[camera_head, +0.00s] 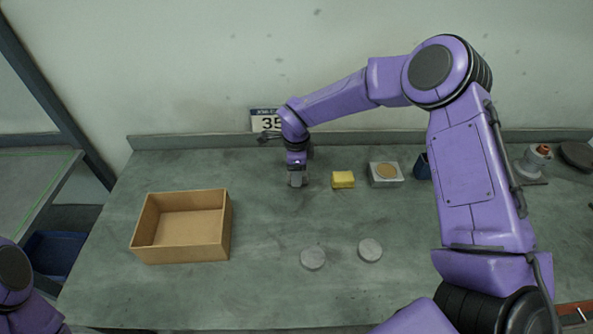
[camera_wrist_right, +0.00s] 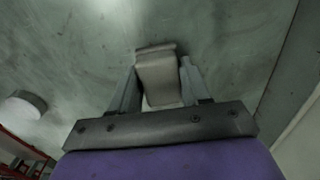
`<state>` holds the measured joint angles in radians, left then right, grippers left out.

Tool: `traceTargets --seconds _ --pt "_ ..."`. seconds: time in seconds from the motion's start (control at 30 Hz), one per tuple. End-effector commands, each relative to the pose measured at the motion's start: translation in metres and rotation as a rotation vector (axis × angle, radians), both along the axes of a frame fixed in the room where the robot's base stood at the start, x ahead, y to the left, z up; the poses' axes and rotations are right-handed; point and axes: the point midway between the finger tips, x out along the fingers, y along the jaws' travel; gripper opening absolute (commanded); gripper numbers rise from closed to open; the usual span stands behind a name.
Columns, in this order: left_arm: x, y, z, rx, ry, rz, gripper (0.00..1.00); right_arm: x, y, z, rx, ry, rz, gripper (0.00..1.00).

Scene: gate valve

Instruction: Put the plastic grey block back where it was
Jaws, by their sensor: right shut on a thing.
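The grey block (camera_head: 298,182) is at the back middle of the table, under my right gripper (camera_head: 297,170). In the right wrist view the pale grey block (camera_wrist_right: 160,75) sits between the two fingers of my right gripper, which is shut on it. I cannot tell whether the block touches the tabletop or is slightly above it. My left gripper is out of view; only part of my left arm shows at the lower left.
An open cardboard box (camera_head: 181,252) stands left on the table (camera_head: 265,285). A yellow block (camera_head: 343,180) and a white square piece with a tan disc (camera_head: 385,174) lie right of the gripper. Two grey discs (camera_head: 313,258) (camera_head: 370,250) lie in front. A dark blue container (camera_head: 422,168) is partly hidden by my arm.

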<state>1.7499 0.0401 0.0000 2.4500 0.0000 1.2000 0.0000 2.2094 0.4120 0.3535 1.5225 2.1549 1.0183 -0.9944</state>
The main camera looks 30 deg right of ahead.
Motion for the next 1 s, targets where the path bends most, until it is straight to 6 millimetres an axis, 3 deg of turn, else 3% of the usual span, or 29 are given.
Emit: traceTargets --seconds 0.1,0.43,0.47,0.5,0.53,0.8,0.87,1.0 --pt "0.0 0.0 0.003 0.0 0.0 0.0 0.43 0.0 0.0 -0.01 -0.001 -0.002 0.001 0.14" --pt "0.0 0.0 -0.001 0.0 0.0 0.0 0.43 0.0 0.0 -0.016 0.001 -0.003 -0.001 0.14" --pt "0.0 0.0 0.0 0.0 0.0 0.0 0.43 0.0 0.0 -0.015 0.001 -0.003 -0.001 0.53" --pt "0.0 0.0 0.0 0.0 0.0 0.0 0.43 0.0 0.0 -0.014 0.0 -0.002 -0.001 0.66" --pt "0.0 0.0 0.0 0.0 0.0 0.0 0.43 0.0 0.0 -0.014 0.0 -0.002 -0.001 0.72" --pt "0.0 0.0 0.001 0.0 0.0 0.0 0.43 0.0 0.0 -0.013 0.0 -0.002 0.0 0.72" --pt "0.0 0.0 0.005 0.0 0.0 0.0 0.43 0.0 0.0 -0.007 0.0 -0.003 0.001 0.72" --pt "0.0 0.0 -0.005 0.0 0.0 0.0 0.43 0.001 0.0 0.013 0.002 -0.008 -0.002 0.72"
